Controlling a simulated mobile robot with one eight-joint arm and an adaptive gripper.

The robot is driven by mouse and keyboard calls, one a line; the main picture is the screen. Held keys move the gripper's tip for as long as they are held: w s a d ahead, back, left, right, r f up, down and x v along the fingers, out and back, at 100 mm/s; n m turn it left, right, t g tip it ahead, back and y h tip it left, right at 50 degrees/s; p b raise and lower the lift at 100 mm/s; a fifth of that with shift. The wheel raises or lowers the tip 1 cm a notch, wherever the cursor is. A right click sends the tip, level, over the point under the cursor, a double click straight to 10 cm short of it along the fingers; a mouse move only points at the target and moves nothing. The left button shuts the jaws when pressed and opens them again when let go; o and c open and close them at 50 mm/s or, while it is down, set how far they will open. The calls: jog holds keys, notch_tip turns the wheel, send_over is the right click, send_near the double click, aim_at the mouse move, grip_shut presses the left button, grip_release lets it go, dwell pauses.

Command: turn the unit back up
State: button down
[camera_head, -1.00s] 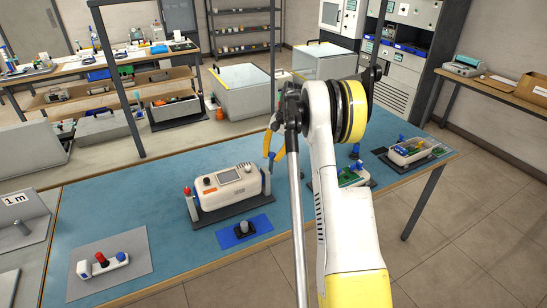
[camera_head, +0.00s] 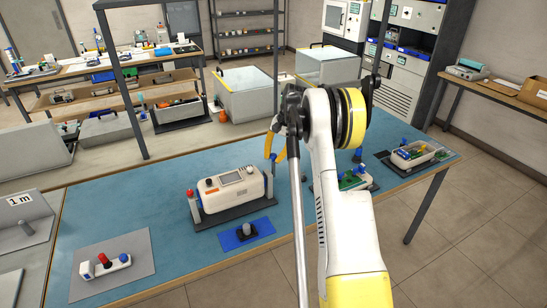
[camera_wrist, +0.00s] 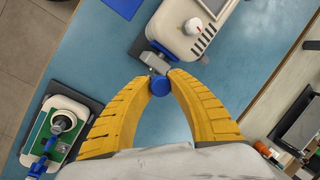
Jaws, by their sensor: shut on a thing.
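The white unit (camera_head: 228,196) sits in a dark cradle (camera_head: 235,216) on the blue bench top, its small screen (camera_head: 231,178) facing up. A post with a red knob (camera_head: 190,193) stands at the cradle's left end. In the wrist view, part of the white unit (camera_wrist: 183,42) shows at the top, with a grey bracket at its end. My gripper (camera_wrist: 159,84) has its yellow fingers closed around a blue knob (camera_wrist: 159,88) beside that bracket. In the head view my gripper (camera_head: 275,150) is at the unit's far right end, and the blue knob is hidden there.
A grey knob on a blue mat (camera_head: 262,224) lies in front of the unit. A small white fixture (camera_head: 112,264) is on a grey mat at front left. Open white housings with green boards (camera_head: 355,181) (camera_head: 415,154) stand to the right. The bench's left middle is clear.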

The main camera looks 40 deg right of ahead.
jog(key=c, duration=1.2)
grip_release()
jog(key=shift+w, duration=0.2)
jog(key=shift+s+r, duration=0.1)
jog(key=v, duration=1.2)
